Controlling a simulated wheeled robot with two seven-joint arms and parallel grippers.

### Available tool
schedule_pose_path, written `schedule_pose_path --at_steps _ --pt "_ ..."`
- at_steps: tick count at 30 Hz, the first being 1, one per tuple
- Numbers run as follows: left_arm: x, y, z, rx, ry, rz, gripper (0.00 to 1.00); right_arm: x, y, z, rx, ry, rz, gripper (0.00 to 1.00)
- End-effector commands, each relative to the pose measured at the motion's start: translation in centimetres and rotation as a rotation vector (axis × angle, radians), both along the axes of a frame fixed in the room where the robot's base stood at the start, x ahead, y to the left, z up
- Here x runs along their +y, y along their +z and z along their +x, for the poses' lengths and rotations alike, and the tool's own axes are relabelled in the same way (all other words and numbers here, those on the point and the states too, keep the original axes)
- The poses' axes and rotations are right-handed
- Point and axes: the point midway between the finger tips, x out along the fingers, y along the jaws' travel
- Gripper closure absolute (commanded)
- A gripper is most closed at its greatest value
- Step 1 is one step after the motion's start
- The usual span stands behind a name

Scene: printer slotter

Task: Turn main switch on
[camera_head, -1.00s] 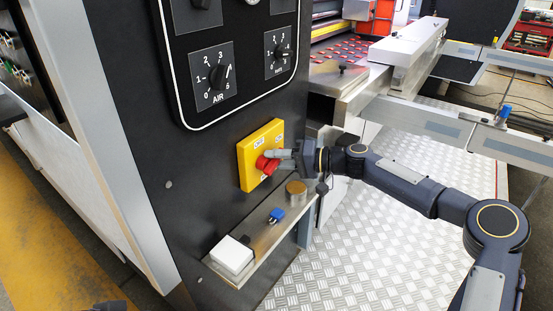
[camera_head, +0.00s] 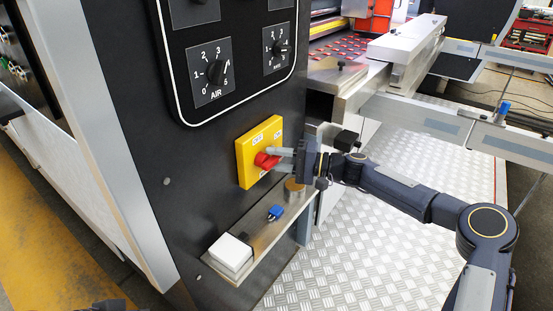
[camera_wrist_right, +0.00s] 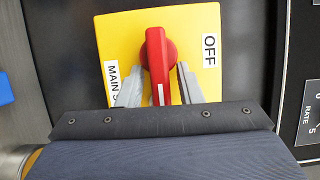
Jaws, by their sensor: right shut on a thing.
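The main switch is a red knob (camera_head: 266,160) on a yellow plate (camera_head: 246,162), fixed to the dark machine panel. My right gripper (camera_head: 280,160) reaches it from the right and is shut on the knob. In the right wrist view, the red knob (camera_wrist_right: 158,62) stands upright in the picture between my two grey fingers (camera_wrist_right: 160,90), its white mark at the lower end. An OFF label (camera_wrist_right: 209,50) is at the right of the plate and a partly hidden MAIN label (camera_wrist_right: 113,82) at the left.
Below the switch a metal ledge (camera_head: 262,238) carries a white box (camera_head: 231,253), a blue item (camera_head: 275,213) and a brass cylinder (camera_head: 294,187). AIR dial (camera_head: 214,72) and a second dial (camera_head: 280,47) sit above. A tread-plate floor (camera_head: 340,255) lies at the right.

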Motion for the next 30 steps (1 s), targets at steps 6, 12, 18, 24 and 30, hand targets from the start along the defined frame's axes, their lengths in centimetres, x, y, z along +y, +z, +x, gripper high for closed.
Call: schedule_pose_path --at_steps 6,12,18,24,30 --pt "0.0 0.0 0.0 0.000 0.000 0.000 0.64 0.0 -0.2 -0.1 0.002 0.003 -0.003 0.90" --pt "0.0 0.0 0.0 0.000 0.000 0.000 0.64 0.0 -0.1 -0.1 0.000 0.002 -0.002 0.62" --pt "0.0 0.1 0.0 0.000 0.000 0.000 0.64 -0.5 -0.1 -0.1 0.000 0.000 -0.002 0.62" --pt "0.0 0.4 0.0 0.000 0.000 0.000 0.64 -3.6 0.0 -0.8 0.001 -0.003 -0.003 0.62" --pt "0.0 0.7 0.0 0.000 0.000 0.000 0.64 -6.5 -0.1 -1.6 0.001 0.000 -0.003 0.62"
